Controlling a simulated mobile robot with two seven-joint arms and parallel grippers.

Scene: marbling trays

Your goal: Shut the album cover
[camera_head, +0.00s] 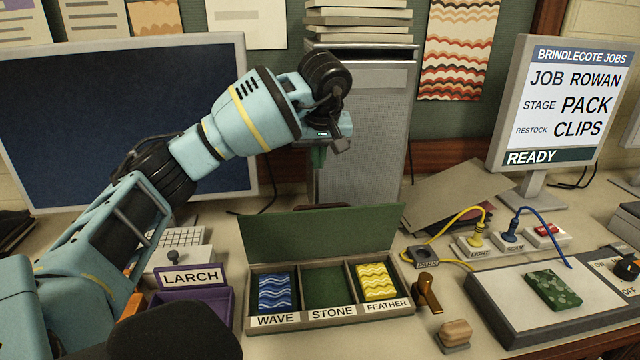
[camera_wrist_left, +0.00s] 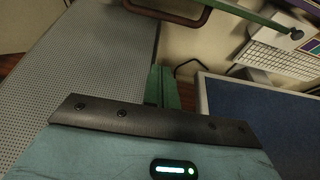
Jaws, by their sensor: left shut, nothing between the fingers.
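The album (camera_head: 331,321) is a shallow case on the desk with compartments labelled WAVE, STONE and FEATHER. Its green cover (camera_head: 320,232) stands raised along the back edge. A blue wavy piece (camera_head: 274,292) lies in WAVE and a yellow wavy piece (camera_head: 376,281) in FEATHER; STONE shows bare green lining. My left gripper (camera_head: 318,157) is shut and empty, above and behind the cover, in front of the grey cabinet. Its closed fingers (camera_wrist_left: 163,88) show in the left wrist view. My right gripper is not in view.
A green patterned piece (camera_head: 552,290) lies on a grey pad (camera_head: 500,290) at right. A brown tap-like fitting (camera_head: 427,292) and a wooden block (camera_head: 455,332) stand beside the album. The purple LARCH tray (camera_head: 213,305) is at left. The grey cabinet (camera_head: 362,130) stands behind.

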